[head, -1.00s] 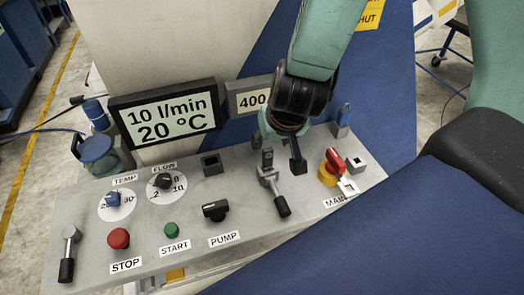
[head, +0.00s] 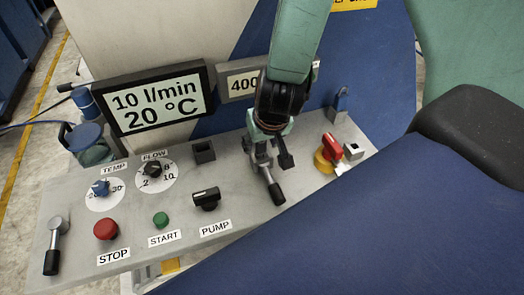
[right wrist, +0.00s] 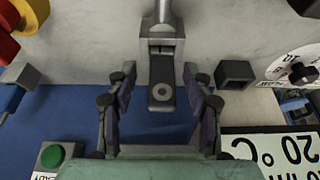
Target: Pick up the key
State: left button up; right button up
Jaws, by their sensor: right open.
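A dark grey upright tab with a round hole (right wrist: 162,95), which looks like the key, stands in a light grey block on the panel. In the right wrist view it lies between the two fingers of my right gripper (right wrist: 157,82). A gap shows on both sides, so the fingers do not seem to touch it. In the head view my right gripper (head: 268,148) is open and low over the panel, largely hiding the tab. A lever with a black handle (head: 274,189) extends from the same block towards the viewer. My left gripper is not in view.
The grey panel (head: 130,235) carries a black PUMP switch (head: 206,198), green START button (head: 161,219), red STOP button (head: 106,229) and two dials. A red-yellow main switch (head: 328,153) and a blue piece in a holder (head: 341,97) are to the right. A display (head: 154,107) stands behind.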

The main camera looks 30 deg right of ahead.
jog(key=shift+s+a+r, duration=0.1)
jog(key=shift+a+r, duration=0.05)
jog(key=shift+a, duration=0.05)
jog(key=shift+c, duration=0.3)
jog(key=shift+w+d, duration=0.15)
jog(key=shift+w, duration=0.05)
jog(key=c, duration=0.6)
jog(key=shift+s, duration=0.15)
grip_shut()
